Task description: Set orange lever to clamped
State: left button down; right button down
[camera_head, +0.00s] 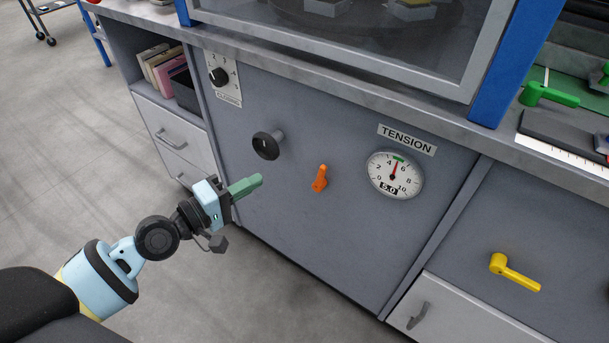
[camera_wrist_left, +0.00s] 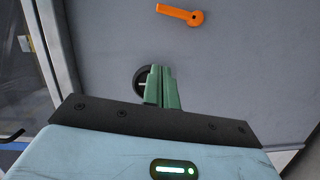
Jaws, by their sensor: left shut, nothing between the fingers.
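The orange lever (camera_head: 319,179) is on the grey front panel, left of and below the tension gauge, and looks close to upright in the head view. It also shows at the top of the left wrist view (camera_wrist_left: 181,15). My left gripper (camera_head: 258,182) is shut and empty, in front of the panel, left of the lever and apart from it. Its green fingers (camera_wrist_left: 162,88) are pressed together in the wrist view. My right gripper is in neither view.
A black knob (camera_head: 267,145) sticks out of the panel above my left gripper. The tension gauge (camera_head: 394,174) has its red needle near 5. A yellow lever (camera_head: 514,272) is on the panel at lower right, and a green lever (camera_head: 548,95) is at upper right. Grey floor lies below.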

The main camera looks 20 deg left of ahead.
aim_at(322, 176)
pick_arm(q)
jog(key=x, duration=0.9)
jog(key=shift+w+d, duration=0.2)
jog(key=shift+w, duration=0.1)
jog(key=d, duration=0.1)
jog(key=d+p, duration=0.1)
jog(key=d, duration=0.1)
jog(key=shift+s+f, duration=0.2)
jog(key=shift+s, duration=0.05)
jog(key=shift+s+d+f+p, duration=0.2)
jog(key=shift+d+p, duration=0.1)
jog(key=shift+d, duration=0.15)
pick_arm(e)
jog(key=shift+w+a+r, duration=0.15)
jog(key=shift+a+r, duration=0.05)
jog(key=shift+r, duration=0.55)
pick_arm(q)
jog(key=shift+d+r+m+p, duration=0.1)
jog(key=shift+d+m+p, duration=0.1)
jog(key=shift+m+p, duration=0.25)
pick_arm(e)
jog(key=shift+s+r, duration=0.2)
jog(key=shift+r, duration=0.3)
